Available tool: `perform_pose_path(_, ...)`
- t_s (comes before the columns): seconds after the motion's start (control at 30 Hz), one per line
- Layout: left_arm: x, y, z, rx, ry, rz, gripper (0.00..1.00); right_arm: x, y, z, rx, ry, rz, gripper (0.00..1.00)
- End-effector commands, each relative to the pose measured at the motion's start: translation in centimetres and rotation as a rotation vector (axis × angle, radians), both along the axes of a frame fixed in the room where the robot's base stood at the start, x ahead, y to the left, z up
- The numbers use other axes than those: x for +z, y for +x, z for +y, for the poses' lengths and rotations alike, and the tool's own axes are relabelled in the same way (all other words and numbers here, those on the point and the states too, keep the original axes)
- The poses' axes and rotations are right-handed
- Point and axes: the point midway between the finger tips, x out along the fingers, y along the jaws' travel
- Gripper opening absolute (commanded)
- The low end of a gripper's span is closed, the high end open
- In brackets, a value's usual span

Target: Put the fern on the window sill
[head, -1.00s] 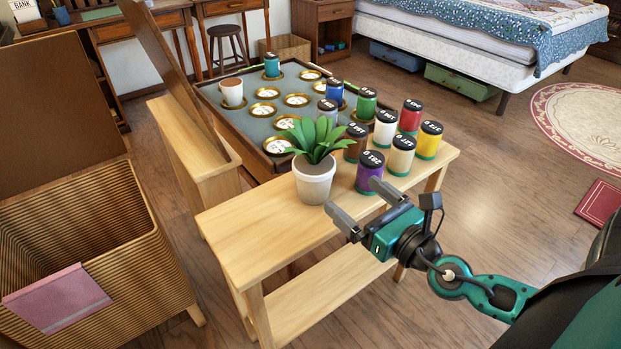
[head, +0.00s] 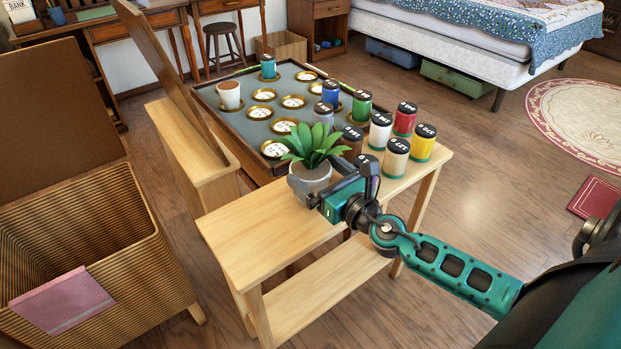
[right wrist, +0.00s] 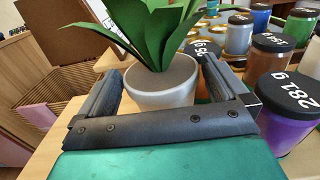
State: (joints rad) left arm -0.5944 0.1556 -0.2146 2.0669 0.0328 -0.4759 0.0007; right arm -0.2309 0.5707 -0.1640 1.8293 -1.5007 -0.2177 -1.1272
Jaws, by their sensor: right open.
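The fern (head: 313,142) is a green leafy plant in a pale grey pot (head: 306,179), upright on the wooden bench near its middle. In the right wrist view the pot (right wrist: 165,85) stands between the two fingers, with the leaves rising above them. My right gripper (head: 322,178) is open, with one finger on each side of the pot; I cannot tell whether either finger touches it. My left gripper is not in view. No window sill shows in these views.
Several weighted jars crowd the bench's (head: 240,240) right end, including a purple one (right wrist: 287,110) close beside my right finger. Behind is a dark tray (head: 210,105) with round discs and a cup (head: 229,94). A wicker basket (head: 110,270) stands left. Floor at right is open.

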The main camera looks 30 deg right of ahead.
Motion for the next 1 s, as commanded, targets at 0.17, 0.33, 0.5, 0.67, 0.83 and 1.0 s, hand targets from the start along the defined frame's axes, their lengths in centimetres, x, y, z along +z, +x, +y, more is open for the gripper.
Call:
perform_pose_path(0.17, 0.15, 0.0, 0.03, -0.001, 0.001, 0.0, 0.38, -0.05, 0.98, 0.14, 0.001, 0.0, 0.002, 1.0)
perform_pose_path(0.33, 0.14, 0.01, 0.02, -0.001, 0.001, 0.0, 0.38, -0.08, 1.0, 0.13, 0.001, 0.0, 0.002, 1.0)
perform_pose_path(0.5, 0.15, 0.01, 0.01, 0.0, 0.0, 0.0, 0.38, -0.06, 0.98, 0.13, 0.001, 0.0, 0.001, 0.88)
perform_pose_path(0.67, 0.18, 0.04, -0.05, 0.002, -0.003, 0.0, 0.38, -0.05, 0.97, 0.12, 0.001, 0.0, 0.001, 0.72)
perform_pose_path(0.83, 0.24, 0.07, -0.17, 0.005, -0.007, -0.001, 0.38, -0.04, 0.97, 0.12, 0.001, 0.0, 0.001, 0.56)
perform_pose_path(1.0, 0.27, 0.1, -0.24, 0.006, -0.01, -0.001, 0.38, -0.03, 0.97, 0.12, 0.001, 0.0, 0.001, 0.4)
